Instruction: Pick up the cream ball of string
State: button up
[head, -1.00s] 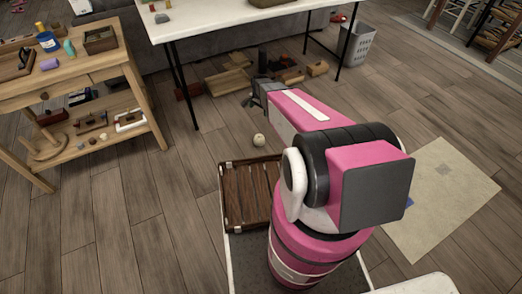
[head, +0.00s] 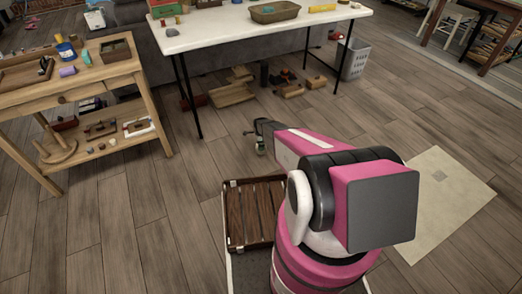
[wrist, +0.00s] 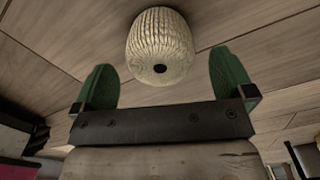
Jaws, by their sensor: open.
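The cream ball of string (wrist: 160,45) lies on the wooden floor. It is ribbed and rounded, with a dark hole facing the wrist camera. My gripper (wrist: 163,70) is open, with its two green fingers spread wide. In the wrist view the ball shows between and just beyond the fingertips, with clear gaps on both sides. Nothing is held. In the head view my gripper (head: 260,142) is low over the floor at the ball's place and mostly covers the ball.
A slatted wooden crate (head: 230,240) sits close to my arm. A white-topped table (head: 220,32) stands behind, with several wooden pieces (head: 232,95) under it. A wooden workbench (head: 95,75) is at left and a grey basket (head: 355,60) at back right. The floor around the ball is clear.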

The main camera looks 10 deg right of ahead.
jog(key=f, duration=0.5)
jog(key=shift+d+f, duration=0.2)
jog(key=shift+f, duration=0.15)
jog(key=c, duration=0.9)
jog(key=shift+r, duration=0.1)
